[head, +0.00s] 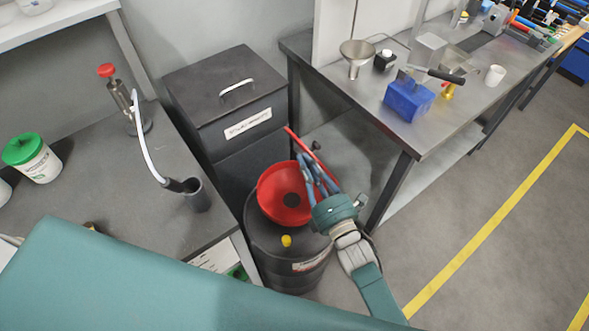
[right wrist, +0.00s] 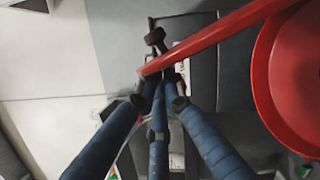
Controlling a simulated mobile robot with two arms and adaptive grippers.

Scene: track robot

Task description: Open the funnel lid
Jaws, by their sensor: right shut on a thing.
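The red funnel (head: 272,205) sits on top of a black drum (head: 262,257), its bowl open to view with a dark hole in the middle. In the right wrist view the gripper (right wrist: 160,82) meets the end of the lid (right wrist: 215,35), and the funnel bowl (right wrist: 295,75) is at the right. My left gripper is not in view.
A dark cabinet (head: 200,80) stands behind the drum. A left bench (head: 140,200) holds a hose in a dark cup (head: 196,195). A right metal bench (head: 440,130) carries a metal funnel (head: 357,55) and a blue box (head: 408,98). The floor at the right is clear.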

